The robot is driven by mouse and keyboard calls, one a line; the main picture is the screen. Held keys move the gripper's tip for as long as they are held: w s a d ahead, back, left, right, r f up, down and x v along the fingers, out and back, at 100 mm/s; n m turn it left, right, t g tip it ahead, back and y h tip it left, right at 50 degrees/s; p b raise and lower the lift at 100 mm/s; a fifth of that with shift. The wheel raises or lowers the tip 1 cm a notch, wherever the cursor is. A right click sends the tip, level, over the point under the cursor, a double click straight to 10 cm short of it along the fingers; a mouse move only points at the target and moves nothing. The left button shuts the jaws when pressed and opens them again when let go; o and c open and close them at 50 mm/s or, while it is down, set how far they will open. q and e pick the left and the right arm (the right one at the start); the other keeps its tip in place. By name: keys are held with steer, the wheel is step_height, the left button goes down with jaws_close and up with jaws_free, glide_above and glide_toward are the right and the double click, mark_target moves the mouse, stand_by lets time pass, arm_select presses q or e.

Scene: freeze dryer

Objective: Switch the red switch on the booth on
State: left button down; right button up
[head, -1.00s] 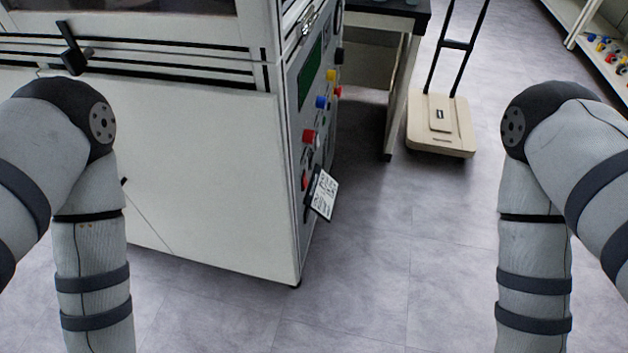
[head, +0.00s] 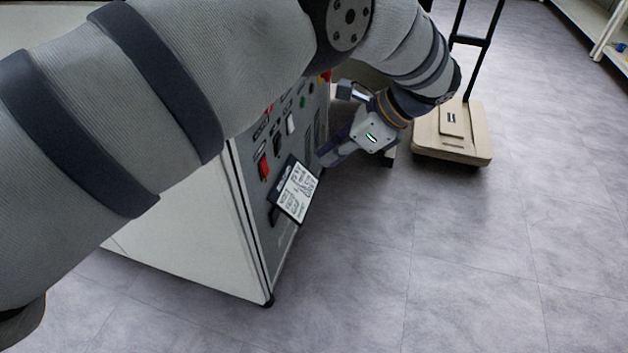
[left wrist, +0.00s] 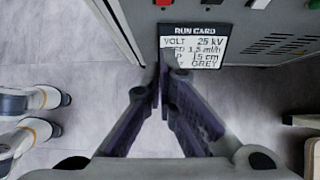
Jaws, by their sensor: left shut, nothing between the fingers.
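The booth (head: 185,235) is a white cabinet with a grey control panel on its right side. A red rocker switch (head: 263,166) sits low on the panel, above a tilted run card (head: 297,190). In the left wrist view the red switch (left wrist: 164,3) shows only at the top edge, just above the run card (left wrist: 195,42). I cannot tell its setting. My left gripper (head: 328,154) is shut and empty, beside the panel to the right of the switch. In the left wrist view its fingertips (left wrist: 163,75) overlap the card's lower left. My right gripper is not in view.
My left arm crosses the head view and hides the booth's top and upper panel. A white switch (head: 290,124) and other controls sit near the red one. A beige cart (head: 452,130) stands on the floor behind at right. The floor in front is clear.

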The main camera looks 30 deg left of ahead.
mark_target(265, 168)
arm_select(q)
steer(key=shift+r, duration=0.25)
steer(key=shift+a, duration=0.1)
steer(key=a+r+x, duration=0.1)
steer(key=a+x, duration=0.1)
steer(key=x, duration=1)
steer(key=shift+s+a, duration=0.25)
steer(key=shift+s, duration=0.05)
